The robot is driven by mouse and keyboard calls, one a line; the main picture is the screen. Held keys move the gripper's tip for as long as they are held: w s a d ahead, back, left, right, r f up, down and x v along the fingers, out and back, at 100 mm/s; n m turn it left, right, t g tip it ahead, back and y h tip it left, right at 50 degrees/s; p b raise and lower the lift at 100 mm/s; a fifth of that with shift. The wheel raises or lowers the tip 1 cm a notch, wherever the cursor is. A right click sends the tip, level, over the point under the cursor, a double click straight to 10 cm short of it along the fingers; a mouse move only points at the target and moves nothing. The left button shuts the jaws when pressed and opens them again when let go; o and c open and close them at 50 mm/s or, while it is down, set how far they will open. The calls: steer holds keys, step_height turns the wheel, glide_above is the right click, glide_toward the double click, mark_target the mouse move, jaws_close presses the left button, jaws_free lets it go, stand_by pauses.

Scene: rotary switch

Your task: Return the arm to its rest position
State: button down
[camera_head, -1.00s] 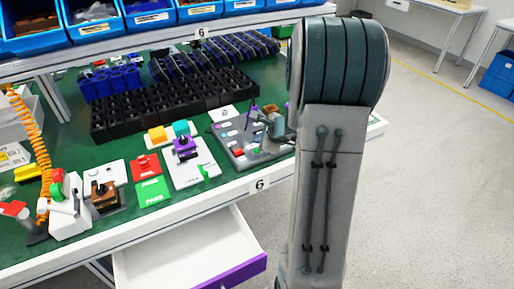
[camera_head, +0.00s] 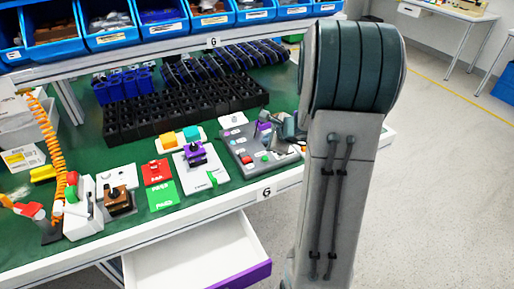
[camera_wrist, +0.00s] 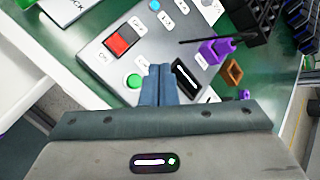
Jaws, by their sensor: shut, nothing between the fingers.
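My gripper (camera_wrist: 160,72) is shut and empty in the wrist view. Its two fingers are together, in front of the grey control panel (camera_wrist: 160,25). The panel has a red switch (camera_wrist: 122,41) and a green button (camera_wrist: 134,81), with a black part to the right of the fingertips. I cannot tell whether the fingers touch the panel. In the head view my arm stands at the right and hides part of the bench edge; my gripper there is small, over the right part of the control panel (camera_head: 243,156).
A purple-knobbed switch unit (camera_head: 197,153) and red and green cards (camera_head: 158,172) lie left of the panel. A black rack (camera_head: 180,108) stands behind. A drawer (camera_head: 190,255) is open below the bench.

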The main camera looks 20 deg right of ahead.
steer(key=s+a+r+n+g+y+p, duration=0.1)
steer(key=s+a+r+n+g, duration=0.1)
steer(key=s+a+r+n, duration=0.45)
steer(key=s+a+r+n+g+y, duration=0.1)
steer(key=s+a+n, duration=0.2)
steer(key=a+n, duration=0.45)
steer(key=s+a+r+n+g+h, duration=0.1)
steer(key=s+n+h, duration=0.1)
steer(key=s+n, duration=0.3)
steer(key=s+a+r+n+g+h+p, duration=0.1)
steer(key=s+r+n+g+h, duration=0.1)
steer(key=s+n, duration=0.3)
steer(key=s, duration=0.4)
steer(key=shift+s+r, duration=0.15)
steer(key=shift+s, duration=0.15)
